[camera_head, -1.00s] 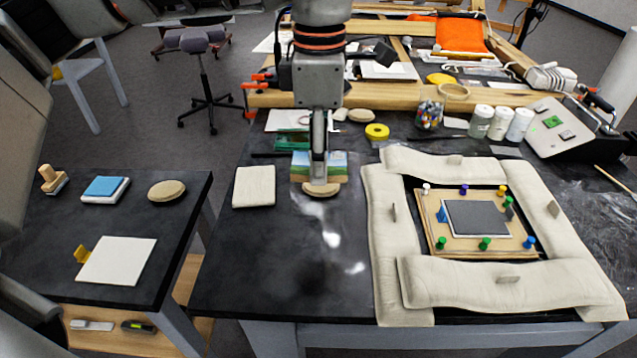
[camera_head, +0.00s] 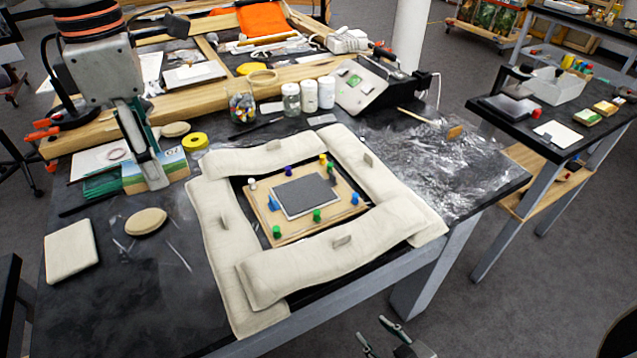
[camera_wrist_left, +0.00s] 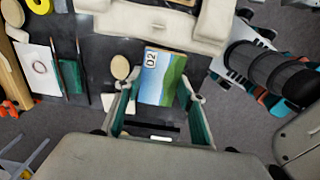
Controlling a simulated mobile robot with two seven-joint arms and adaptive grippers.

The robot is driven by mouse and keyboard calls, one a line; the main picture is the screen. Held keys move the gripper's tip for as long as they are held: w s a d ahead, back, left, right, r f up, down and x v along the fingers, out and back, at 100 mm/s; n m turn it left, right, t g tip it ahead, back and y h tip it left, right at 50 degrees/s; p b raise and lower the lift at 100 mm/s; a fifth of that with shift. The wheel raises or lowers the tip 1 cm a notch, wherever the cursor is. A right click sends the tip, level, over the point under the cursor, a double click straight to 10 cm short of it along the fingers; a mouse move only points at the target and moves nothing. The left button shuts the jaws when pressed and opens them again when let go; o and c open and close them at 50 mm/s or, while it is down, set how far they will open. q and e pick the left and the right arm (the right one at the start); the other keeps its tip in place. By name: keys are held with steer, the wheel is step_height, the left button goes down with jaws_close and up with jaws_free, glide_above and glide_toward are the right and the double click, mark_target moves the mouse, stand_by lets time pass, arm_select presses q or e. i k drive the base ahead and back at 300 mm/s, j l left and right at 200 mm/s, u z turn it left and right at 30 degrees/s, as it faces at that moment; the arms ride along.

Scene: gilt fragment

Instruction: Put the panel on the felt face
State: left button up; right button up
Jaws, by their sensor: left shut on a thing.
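The panel is a small painted board (camera_head: 177,167) with blue sky and green land. My left gripper (camera_head: 154,178) is shut on it, at the left of the black table. In the left wrist view the panel (camera_wrist_left: 163,78) shows a "D2" mark and lies between the teal-lined fingers (camera_wrist_left: 160,112). The grey face (camera_head: 300,194), which looks like the felt face, is a pale-edged rectangle on a wooden board (camera_head: 262,212) with coloured pegs around it. It is to the right of the panel and apart from it. My right gripper (camera_head: 378,336) is open and empty at the bottom edge, below the table.
Long cream cushions (camera_head: 338,263) frame the wooden board on all sides. An oval pad (camera_head: 146,221) and a square cream pad (camera_head: 71,250) lie at left. Yellow tape (camera_head: 196,141), a jar of beads (camera_head: 242,106) and white bottles (camera_head: 326,92) stand behind.

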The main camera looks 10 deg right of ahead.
mark_target(305, 192)
steer(key=i+l, duration=0.1)
steer(key=l, duration=0.3)
steer(key=i+l, duration=0.1)
steer(key=l, duration=0.25)
steer(key=i+l, duration=0.15)
steer(key=l, duration=0.25)
